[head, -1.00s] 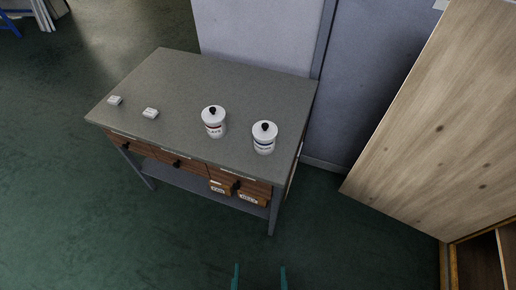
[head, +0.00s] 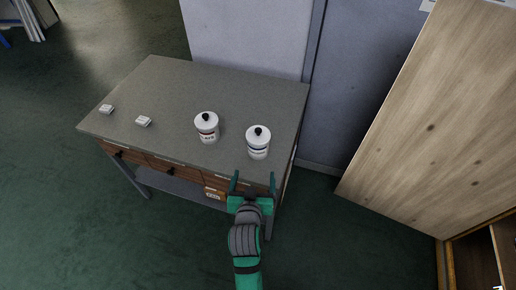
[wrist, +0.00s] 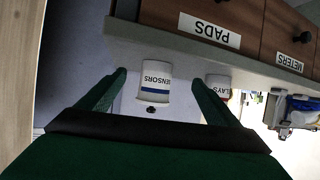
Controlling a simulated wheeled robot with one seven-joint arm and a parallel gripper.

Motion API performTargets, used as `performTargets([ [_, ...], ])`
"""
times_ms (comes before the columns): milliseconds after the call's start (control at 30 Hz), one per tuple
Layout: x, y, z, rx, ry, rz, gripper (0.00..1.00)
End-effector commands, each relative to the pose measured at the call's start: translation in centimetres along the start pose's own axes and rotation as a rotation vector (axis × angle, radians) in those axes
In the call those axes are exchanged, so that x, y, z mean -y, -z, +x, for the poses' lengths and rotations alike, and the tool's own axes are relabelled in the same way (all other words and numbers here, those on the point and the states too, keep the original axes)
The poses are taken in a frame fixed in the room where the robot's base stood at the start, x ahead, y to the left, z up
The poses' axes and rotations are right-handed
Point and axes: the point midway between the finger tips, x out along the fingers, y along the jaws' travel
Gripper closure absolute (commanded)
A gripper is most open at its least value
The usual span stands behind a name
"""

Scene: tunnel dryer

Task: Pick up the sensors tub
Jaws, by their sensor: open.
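The sensors tub (head: 258,146) is a white round tub with a blue-banded label and a black lid knob. It stands upright near the right front of the grey workbench (head: 170,85). In the wrist view the sensors tub (wrist: 155,75) appears upside down, its label readable, framed between the fingers. My gripper (head: 254,176) is open and empty at the bench's front edge, just short of the tub. The fingers also show in the wrist view (wrist: 157,80).
A second white tub (head: 207,129) stands left of the sensors tub; its label ends in "LAYS". Two small white blocks (head: 143,121) lie further left. Labelled drawers (wrist: 215,30) sit under the benchtop. A wooden panel (head: 430,120) stands to the right.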

Motion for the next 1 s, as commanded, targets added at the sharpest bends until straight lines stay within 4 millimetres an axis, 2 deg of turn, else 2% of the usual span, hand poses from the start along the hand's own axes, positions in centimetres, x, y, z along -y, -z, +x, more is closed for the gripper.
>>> performTargets([
  [33,0.2,1.7,0.9,-0.002,-0.006,0.006,0.15],
  [100,0.4,3.1,1.7,0.008,-0.017,0.015,0.15],
  [300,0.6,5.8,3.0,0.026,-0.037,0.031,0.15],
  [467,0.5,6.2,4.3,0.032,-0.042,0.035,0.15],
  [700,0.3,6.0,7.7,0.033,-0.042,0.035,0.15],
  [1000,0.0,5.9,9.8,0.033,-0.043,0.036,0.15],
])
